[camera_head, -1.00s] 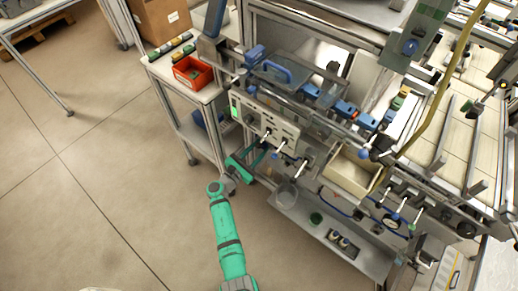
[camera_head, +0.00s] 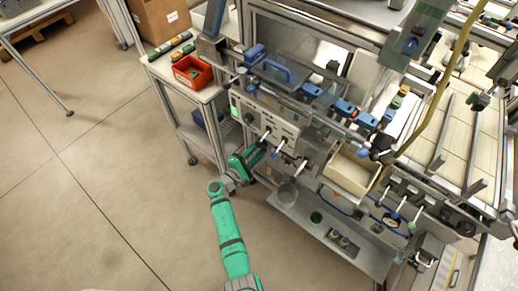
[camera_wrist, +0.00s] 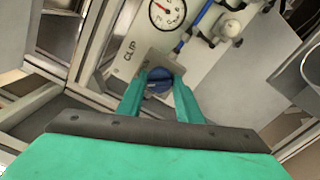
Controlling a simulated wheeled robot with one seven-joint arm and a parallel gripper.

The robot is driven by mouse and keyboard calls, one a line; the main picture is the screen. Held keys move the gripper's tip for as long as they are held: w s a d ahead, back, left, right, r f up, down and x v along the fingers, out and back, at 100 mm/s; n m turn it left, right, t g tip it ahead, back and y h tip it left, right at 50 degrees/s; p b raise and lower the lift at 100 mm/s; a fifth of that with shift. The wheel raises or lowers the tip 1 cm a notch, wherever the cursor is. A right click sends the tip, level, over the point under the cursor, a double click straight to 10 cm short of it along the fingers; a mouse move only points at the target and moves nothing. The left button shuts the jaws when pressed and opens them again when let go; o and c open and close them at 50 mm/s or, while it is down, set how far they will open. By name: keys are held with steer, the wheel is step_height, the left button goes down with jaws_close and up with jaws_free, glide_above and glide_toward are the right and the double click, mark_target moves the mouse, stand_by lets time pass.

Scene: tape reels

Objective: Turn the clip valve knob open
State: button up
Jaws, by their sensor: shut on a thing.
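The clip valve knob (camera_wrist: 158,84) is a round blue knob on a small grey block below the printed word CLIP on a pale panel (camera_wrist: 120,50). In the wrist view my gripper (camera_wrist: 159,82) has its two green fingers on either side of the knob, shut on it. In the head view my green gripper (camera_head: 253,156) reaches in under the front panel of the machine (camera_head: 270,112). The knob itself is hidden from the head view.
A round dial gauge (camera_wrist: 168,12) sits above the knob, with a blue tube (camera_wrist: 201,30) and a white fitting (camera_wrist: 232,28) to its right. A metal cup (camera_wrist: 312,68) is at the far right. A red bin (camera_head: 193,72) stands on the side table. The floor at left is clear.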

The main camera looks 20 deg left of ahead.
steer(key=shift+a+f+m, duration=0.1)
steer(key=shift+a+m, duration=0.05)
steer(key=shift+m, duration=3.35)
steer(key=o, duration=1)
steer(key=shift+o, duration=0.2)
steer(key=v, duration=1.1)
